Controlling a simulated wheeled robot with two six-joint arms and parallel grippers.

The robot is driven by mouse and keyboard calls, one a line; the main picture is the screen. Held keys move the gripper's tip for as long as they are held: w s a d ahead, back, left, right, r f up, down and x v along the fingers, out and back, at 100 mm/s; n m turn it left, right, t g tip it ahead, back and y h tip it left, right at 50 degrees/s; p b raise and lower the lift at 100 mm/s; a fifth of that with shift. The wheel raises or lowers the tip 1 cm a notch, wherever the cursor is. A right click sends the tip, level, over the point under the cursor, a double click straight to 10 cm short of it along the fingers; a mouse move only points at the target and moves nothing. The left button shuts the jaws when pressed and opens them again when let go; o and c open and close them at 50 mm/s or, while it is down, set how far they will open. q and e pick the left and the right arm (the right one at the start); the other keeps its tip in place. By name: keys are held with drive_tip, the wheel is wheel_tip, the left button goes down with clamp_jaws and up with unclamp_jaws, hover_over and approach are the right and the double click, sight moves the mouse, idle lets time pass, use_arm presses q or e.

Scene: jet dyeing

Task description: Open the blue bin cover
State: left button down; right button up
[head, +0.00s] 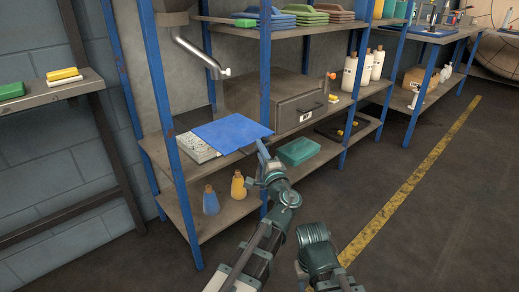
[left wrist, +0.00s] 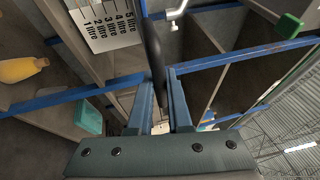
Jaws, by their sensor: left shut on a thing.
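The blue bin cover (head: 232,130) is a flat blue panel over the pale grey bin (head: 196,148) on the middle shelf. It sits offset to the right, and part of the bin shows at its left. My left gripper (head: 263,152) is at the cover's near right edge, shut on it. In the left wrist view, a thin dark panel (left wrist: 154,45) stands edge-on between the fingers of my left gripper (left wrist: 160,105), consistent with the cover. How far the cover is tilted is hard to tell. My right arm shows at the bottom, but its gripper is out of view.
Blue rack posts (head: 265,60) stand close to the left arm. A grey drawer box (head: 285,100) is behind the cover. Yellow and blue bottles (head: 238,186) and a green box (head: 298,151) are on the lower shelf. A metal pipe (head: 200,55) hangs above. The floor at right is clear.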

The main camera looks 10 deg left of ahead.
use_arm(q)
drive_tip(key=c, duration=0.8)
unclamp_jaws()
drive_tip(key=shift+c, duration=0.2)
